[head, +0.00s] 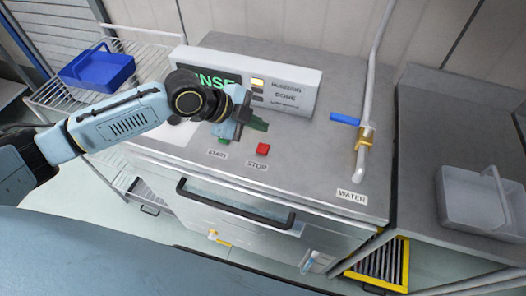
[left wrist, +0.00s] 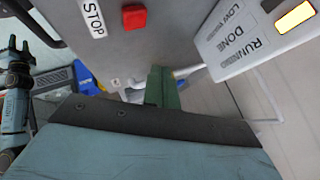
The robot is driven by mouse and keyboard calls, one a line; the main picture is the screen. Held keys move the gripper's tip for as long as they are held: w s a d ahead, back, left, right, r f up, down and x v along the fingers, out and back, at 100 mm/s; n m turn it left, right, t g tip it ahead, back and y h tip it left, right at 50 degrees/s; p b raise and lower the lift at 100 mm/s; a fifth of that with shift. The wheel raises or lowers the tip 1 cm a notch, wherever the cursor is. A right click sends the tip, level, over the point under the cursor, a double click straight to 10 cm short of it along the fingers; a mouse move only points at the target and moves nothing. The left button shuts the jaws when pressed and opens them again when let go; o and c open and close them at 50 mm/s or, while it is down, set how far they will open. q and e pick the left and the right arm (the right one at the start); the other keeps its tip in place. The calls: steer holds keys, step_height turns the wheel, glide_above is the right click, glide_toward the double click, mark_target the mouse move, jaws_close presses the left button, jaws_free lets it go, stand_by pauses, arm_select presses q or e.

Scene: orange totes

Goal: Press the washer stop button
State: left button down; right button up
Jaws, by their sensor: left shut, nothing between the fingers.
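The red stop button (head: 263,149) sits on the grey washer top (head: 310,165), with a "STOP" label in front of it. It also shows at the top of the left wrist view (left wrist: 134,17), beside its label (left wrist: 93,17). The green start button (head: 222,140) is to its left, partly hidden by my gripper. My left gripper (head: 262,125) is shut and empty, above the washer top, just behind and left of the stop button in the head view. Its green fingertips (left wrist: 160,88) are apart from the red button in the wrist view.
The display panel (head: 300,92) stands behind the buttons with its running light lit. A water pipe with a blue valve handle (head: 345,119) rises at the right. A grey bin (head: 475,200) sits on the right counter. A blue basket (head: 98,68) is on the left rack.

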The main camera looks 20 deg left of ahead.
mark_target(258, 148)
arm_select(q)
step_height(258, 148, down, 4)
steer(key=b, duration=0.2)
steer(key=shift+b, duration=0.3)
steer(key=shift+f, duration=0.55)
steer(key=shift+f+b, duration=0.1)
steer(key=shift+b, duration=0.2)
stand_by(0.9)
steer(key=shift+f, duration=0.3)
steer(key=shift+f+b, duration=0.3)
steer(key=shift+f, duration=0.2)
stand_by(0.7)
steer(key=shift+r, duration=0.15)
steer(key=shift+r+p, duration=0.8)
steer(key=shift+p, duration=0.15)
